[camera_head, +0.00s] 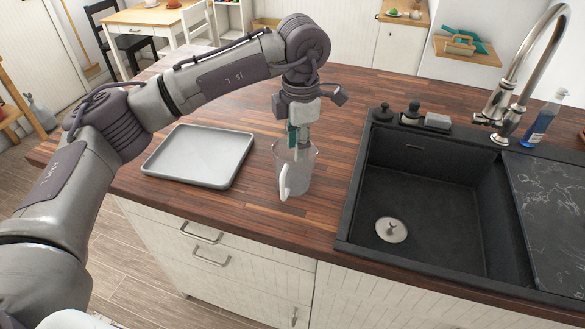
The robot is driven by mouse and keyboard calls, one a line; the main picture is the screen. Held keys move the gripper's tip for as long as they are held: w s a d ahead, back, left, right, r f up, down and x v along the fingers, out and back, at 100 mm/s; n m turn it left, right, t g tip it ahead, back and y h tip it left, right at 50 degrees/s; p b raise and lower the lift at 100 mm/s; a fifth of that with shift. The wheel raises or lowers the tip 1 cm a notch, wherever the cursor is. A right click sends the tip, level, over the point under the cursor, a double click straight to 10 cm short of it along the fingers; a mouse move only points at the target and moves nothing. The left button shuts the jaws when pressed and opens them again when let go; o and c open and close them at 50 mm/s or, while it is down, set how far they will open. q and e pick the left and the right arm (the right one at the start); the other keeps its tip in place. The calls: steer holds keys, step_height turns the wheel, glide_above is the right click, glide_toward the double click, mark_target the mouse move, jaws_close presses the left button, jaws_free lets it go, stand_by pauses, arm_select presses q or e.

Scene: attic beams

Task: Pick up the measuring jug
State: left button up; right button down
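The measuring jug (299,172) is clear with a pale handle on its left side. It stands upright on the wooden counter (265,225), between the grey tray and the sink. My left gripper (299,146) points down from above at the jug's rim, with its fingers at or just inside the jug's mouth. I cannot tell whether the fingers touch the jug, and their opening is too small to make out. My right gripper is not in view.
A grey tray (200,156) lies left of the jug. A black sink (425,190) with a tall curved faucet (530,62) is to the right. A blue soap bottle (541,122) stands behind the sink. The counter's front edge runs below the jug.

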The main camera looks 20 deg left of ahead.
arm_select(q)
glide_above(300, 186)
steer(key=f, duration=0.4)
steer(key=shift+s+a+f+p, duration=0.2)
steer(key=shift+s+a+p, duration=0.05)
steer(key=shift+s+p, duration=0.15)
steer(key=shift+f, duration=0.25)
steer(key=f, duration=0.1)
steer(key=f+p, duration=0.1)
steer(key=f, duration=0.1)
steer(key=f+p, duration=0.1)
steer(key=shift+w+d+f, duration=0.25)
steer(key=shift+w+f, duration=0.1)
steer(key=shift+w, duration=0.05)
jaws_close()
